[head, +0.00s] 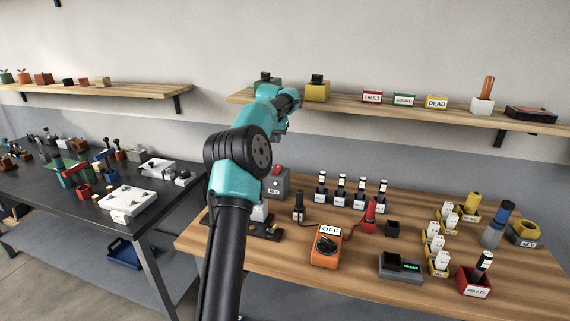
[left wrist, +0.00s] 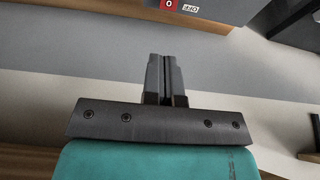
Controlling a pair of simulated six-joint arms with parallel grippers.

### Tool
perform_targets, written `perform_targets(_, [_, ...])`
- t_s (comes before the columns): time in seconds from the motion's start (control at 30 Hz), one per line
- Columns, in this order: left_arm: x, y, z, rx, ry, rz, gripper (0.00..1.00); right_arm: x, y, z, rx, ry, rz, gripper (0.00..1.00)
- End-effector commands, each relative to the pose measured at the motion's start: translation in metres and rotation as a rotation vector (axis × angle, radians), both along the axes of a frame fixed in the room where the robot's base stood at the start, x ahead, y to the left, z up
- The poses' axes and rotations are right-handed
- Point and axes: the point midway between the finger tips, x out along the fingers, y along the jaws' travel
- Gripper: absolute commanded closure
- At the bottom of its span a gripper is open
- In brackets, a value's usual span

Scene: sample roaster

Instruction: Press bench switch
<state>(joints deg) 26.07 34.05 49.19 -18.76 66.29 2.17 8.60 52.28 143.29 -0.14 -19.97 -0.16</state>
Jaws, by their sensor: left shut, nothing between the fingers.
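In the left wrist view, a dark box with a red switch face (left wrist: 169,4) marked 0 and a small white OFF label (left wrist: 190,8) is cut off by the top edge. I cannot pick out this switch for certain in the head view, where my arm hides part of the bench. My left gripper (left wrist: 163,57) is shut and empty, its fingertips pointing towards the switch and apart from it in the picture. In the head view, the left gripper (head: 281,135) is mostly hidden behind my teal wrist, below the wall shelf. My right gripper is in neither view.
The wall shelf (head: 420,108) runs close to my left wrist. A black table (head: 180,215) stands left.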

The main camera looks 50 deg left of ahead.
Motion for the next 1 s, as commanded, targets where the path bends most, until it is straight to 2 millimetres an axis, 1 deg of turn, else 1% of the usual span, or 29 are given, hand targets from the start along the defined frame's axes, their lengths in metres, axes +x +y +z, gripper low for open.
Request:
perform_targets(0.27, [0.001, 0.001, -0.003, -0.001, 0.001, 0.001, 1.00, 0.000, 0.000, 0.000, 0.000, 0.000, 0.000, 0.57])
perform_targets(0.47, [0.006, 0.004, -0.020, -0.001, 0.001, 0.002, 1.00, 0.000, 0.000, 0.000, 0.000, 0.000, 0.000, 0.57])
perform_targets(1.0, [0.034, 0.019, -0.103, -0.002, 0.001, 0.002, 1.00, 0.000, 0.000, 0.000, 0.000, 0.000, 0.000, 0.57])
